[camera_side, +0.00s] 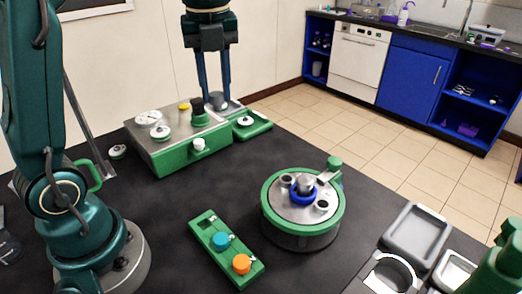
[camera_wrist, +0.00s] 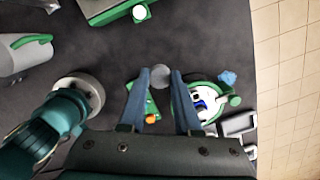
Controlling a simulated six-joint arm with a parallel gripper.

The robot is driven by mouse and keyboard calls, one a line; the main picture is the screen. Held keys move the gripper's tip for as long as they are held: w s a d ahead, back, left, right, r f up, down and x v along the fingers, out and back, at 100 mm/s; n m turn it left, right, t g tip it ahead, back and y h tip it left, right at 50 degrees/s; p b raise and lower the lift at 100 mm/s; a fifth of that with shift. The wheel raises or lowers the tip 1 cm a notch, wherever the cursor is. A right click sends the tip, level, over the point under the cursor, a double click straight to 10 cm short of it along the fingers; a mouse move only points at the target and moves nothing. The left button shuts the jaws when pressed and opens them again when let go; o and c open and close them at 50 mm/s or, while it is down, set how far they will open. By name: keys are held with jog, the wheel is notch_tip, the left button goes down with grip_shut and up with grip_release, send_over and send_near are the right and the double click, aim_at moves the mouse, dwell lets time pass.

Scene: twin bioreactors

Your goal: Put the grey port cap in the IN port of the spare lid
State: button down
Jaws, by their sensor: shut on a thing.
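My gripper (camera_side: 214,96) hangs high at the back, over the bench unit's right end. Its fingers are shut on a grey round cap (camera_side: 216,100), which shows as a grey disc (camera_wrist: 160,77) between the fingertips in the wrist view. A round steel lid (camera_side: 285,206) with a green rim sits front right of my gripper, well apart from it. It has a blue ring (camera_side: 303,195) around a silver knob at its centre and port openings (camera_side: 322,206) beside it. No IN marking is legible. The lid is partly visible in the wrist view (camera_wrist: 196,96).
A green rack (camera_side: 243,279) holds a blue cap (camera_side: 221,241) and an orange cap (camera_side: 242,264), with an empty place at its far end. A green and steel unit (camera_side: 170,160) stands behind. Grey trays (camera_side: 414,235) lie front right. Dark tabletop between is clear.

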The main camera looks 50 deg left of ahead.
jog(key=w+d+m, duration=0.5)
jog(key=d, duration=0.4)
jog(key=m, duration=0.1)
send_over(322, 207)
jog(key=f, duration=0.8)
jog(key=shift+s, duration=0.25)
jog(key=shift+d+f, duration=0.15)
jog(key=shift+f, duration=1.95)
jog(key=shift+f, duration=0.1)
jog(key=c, duration=0.9)
grip_release()
